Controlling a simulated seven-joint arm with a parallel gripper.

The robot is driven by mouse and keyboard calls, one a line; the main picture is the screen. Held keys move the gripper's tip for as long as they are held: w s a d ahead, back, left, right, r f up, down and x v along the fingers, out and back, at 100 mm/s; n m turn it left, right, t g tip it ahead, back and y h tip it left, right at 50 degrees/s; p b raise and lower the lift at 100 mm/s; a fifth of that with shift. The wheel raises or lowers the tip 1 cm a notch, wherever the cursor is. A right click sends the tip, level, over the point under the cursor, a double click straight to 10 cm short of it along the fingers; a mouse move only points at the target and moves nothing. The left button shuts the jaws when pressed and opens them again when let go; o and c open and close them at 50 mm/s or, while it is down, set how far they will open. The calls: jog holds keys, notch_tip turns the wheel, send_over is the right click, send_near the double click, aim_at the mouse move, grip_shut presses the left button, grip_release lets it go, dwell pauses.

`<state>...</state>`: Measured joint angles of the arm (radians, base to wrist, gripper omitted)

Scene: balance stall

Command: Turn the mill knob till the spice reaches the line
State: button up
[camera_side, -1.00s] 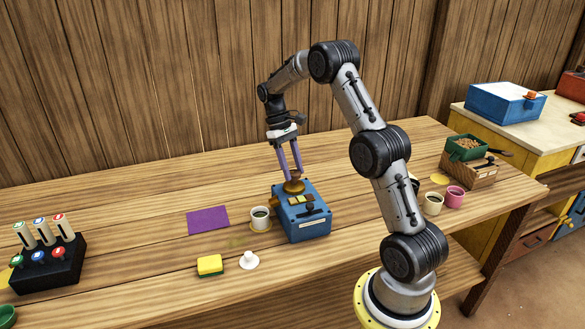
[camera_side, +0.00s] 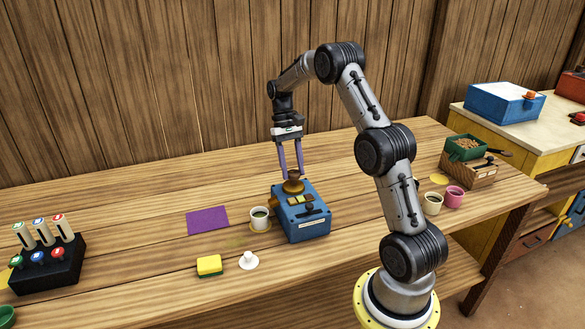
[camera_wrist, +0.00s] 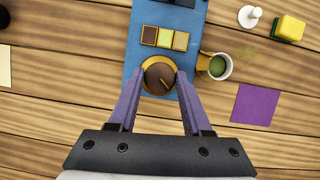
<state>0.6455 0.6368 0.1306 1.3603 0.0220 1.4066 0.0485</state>
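The mill is a blue box (camera_side: 307,228) with a round brown knob (camera_side: 293,186) on top; the knob also shows in the wrist view (camera_wrist: 158,78), with a dark pointer mark and a brass ring. My gripper (camera_side: 291,172) points straight down over the knob. In the wrist view my gripper's fingertips (camera_wrist: 161,72) stand either side of the knob and look spread a little wider than it. A white cup (camera_side: 260,219) with green spice (camera_wrist: 217,66) inside stands at the mill's brass spout (camera_wrist: 203,62). I cannot make out a line in the cup.
A purple mat (camera_side: 208,220) lies left of the cup. A yellow sponge (camera_side: 209,265) and a white knobbed piece (camera_side: 249,261) lie in front. A black lever box (camera_side: 48,265) is far left. Two cups (camera_side: 433,204) stand to the right.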

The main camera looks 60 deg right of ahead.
jog(key=o, duration=0.4)
jog(key=shift+o, duration=0.2)
jog(key=shift+r, duration=0.15)
jog(key=v, duration=1.3)
jog(key=shift+w+d+r, duration=0.15)
jog(key=shift+d+r, duration=0.05)
jog(key=shift+r, duration=0.05)
